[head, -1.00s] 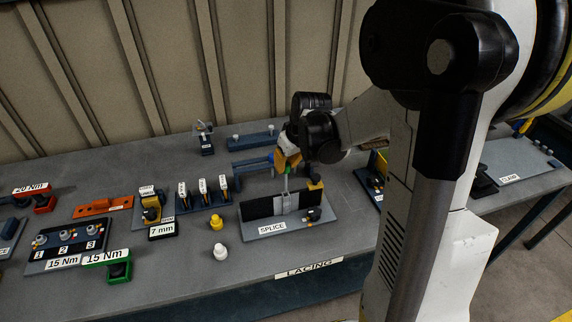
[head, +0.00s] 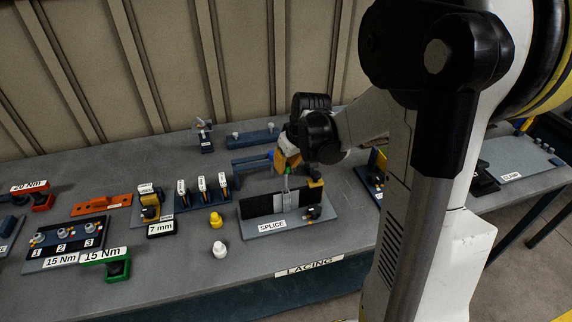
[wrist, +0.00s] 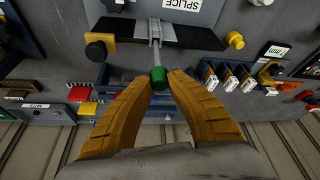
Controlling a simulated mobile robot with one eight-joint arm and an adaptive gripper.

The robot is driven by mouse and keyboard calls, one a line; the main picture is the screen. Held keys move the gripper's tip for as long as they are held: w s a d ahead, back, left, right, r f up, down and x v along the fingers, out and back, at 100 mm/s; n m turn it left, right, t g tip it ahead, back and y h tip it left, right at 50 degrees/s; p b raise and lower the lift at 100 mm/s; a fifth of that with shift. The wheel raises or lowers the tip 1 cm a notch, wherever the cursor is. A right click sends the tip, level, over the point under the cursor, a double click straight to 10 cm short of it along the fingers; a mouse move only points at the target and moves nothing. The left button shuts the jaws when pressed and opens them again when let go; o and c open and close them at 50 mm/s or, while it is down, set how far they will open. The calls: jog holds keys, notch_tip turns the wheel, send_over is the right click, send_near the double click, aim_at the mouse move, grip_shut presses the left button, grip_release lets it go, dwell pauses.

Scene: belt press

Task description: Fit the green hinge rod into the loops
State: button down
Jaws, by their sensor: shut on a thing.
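The green hinge rod shows in the wrist view as a green head (wrist: 159,78) between the fingertips. In the head view the green end (head: 289,170) stands above the metal splice strip. My gripper (wrist: 161,82) is shut on this green head with its yellow fingers. The rod's shaft (wrist: 155,45) reaches from the head toward the metal loops (wrist: 155,30) at the middle of the black belt (head: 258,205). I cannot tell how far the shaft is inside the loops. The belt lies on the SPLICE plate (head: 300,224).
A yellow knob (head: 216,221) and a white knob (head: 219,249) stand left of the plate. A rack of labelled tools (head: 203,198) and a 7 mm tool stand (head: 160,227) are further left. A blue bracket (head: 250,164) is close behind the gripper.

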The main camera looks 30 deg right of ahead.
aim_at(286, 191)
jog(key=shift+f+b, duration=1.1)
jog(key=shift+f, duration=0.25)
dwell(0.3)
jog(key=shift+f+b, duration=1.85)
jog(key=shift+f, duration=0.3)
jog(key=shift+f+b, duration=0.9)
jog(key=shift+b, duration=0.1)
dwell(1.9)
jog(key=shift+r+p, duration=0.3)
jog(key=shift+r, duration=0.1)
dwell(0.3)
jog(key=c, duration=1.3)
grip_release()
jog(key=shift+c, duration=0.2)
